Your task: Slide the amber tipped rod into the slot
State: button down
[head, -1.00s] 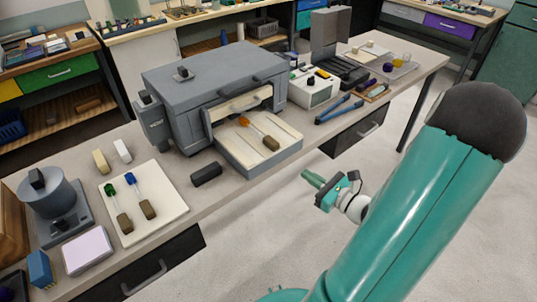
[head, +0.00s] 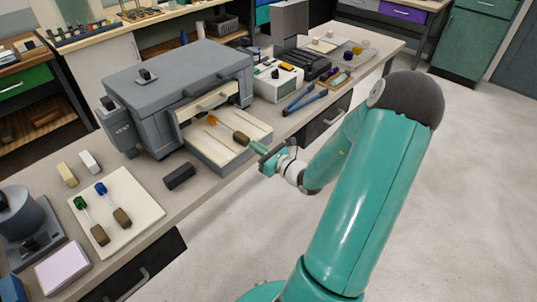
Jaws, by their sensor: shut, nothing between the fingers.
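The amber tipped rod (head: 227,129) lies on the pale, grooved shelf (head: 205,144) in front of the grey oven. Its amber tip points toward the oven opening (head: 208,101) and its brown handle points toward my gripper. My gripper (head: 258,149) is shut and empty, just beyond the handle's near end at the shelf's front right edge. I cannot tell whether it touches the handle. The slot cannot be told apart from the shelf's grooves at this size.
A white board (head: 115,213) holds a green tipped and a blue tipped rod. A dark block (head: 179,176) lies on the bench between board and shelf. Blue tongs (head: 304,102) and a white box (head: 277,82) stand to the right. The floor at right is clear.

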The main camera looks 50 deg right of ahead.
aim_at(235, 133)
jog(key=shift+w+a, duration=0.1)
jog(key=shift+w, duration=0.35)
jog(key=shift+w, duration=0.1)
jog(key=w, duration=0.7)
jog(key=shift+a, duration=0.1)
